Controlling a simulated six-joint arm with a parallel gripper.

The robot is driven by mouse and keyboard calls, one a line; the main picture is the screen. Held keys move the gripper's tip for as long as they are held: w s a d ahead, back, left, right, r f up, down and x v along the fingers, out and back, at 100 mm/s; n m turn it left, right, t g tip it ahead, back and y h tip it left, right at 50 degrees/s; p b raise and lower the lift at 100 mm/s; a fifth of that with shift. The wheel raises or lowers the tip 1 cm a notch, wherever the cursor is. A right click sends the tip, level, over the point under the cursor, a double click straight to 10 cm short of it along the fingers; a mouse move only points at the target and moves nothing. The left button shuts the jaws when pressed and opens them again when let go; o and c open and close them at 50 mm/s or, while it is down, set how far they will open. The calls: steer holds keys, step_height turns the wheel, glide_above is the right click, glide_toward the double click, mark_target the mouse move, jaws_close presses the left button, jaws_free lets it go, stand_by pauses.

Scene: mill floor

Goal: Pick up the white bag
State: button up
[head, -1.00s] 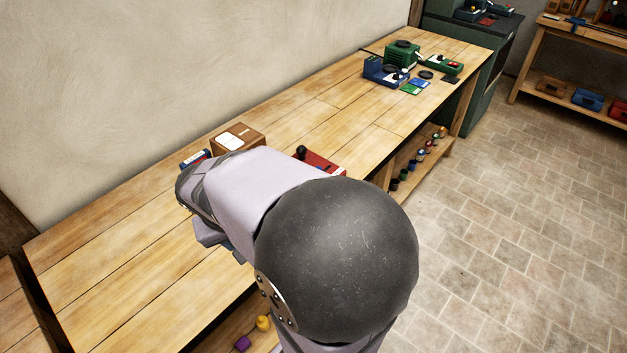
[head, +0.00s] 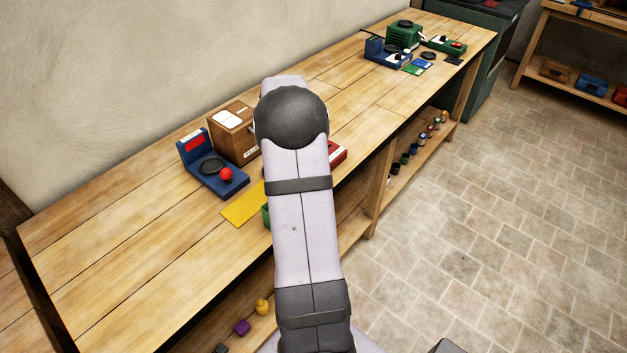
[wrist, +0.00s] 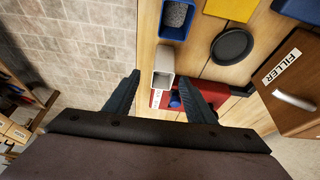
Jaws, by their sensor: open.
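The white bag (wrist: 164,66) shows in the wrist view as a small pale, open-topped bag near the bench edge. My gripper (wrist: 158,78) is open, its two dark fingers pointing toward the bag. In the picture the bag lies between and just beyond the fingertips; I cannot tell whether they touch it. In the head view my arm hides both the gripper and the bag.
A blue container of pale granules (wrist: 177,17) stands beside the bag. A red device (wrist: 173,99), a dark round pan (wrist: 232,45) and a brown box labelled FILLER (wrist: 298,75) are near. The head view shows a blue scale (head: 207,178) and yellow mat (head: 243,208).

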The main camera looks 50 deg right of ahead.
steer(key=shift+w+p+x, duration=0.1)
steer(key=shift+p+x, duration=0.85)
steer(key=shift+x, duration=0.95)
steer(key=shift+w+p+x, duration=0.15)
steer(key=shift+p+x, duration=0.75)
steer(key=shift+x, duration=1)
steer(key=shift+d, duration=0.1)
steer(key=shift+r, duration=0.1)
steer(key=c, duration=1.2)
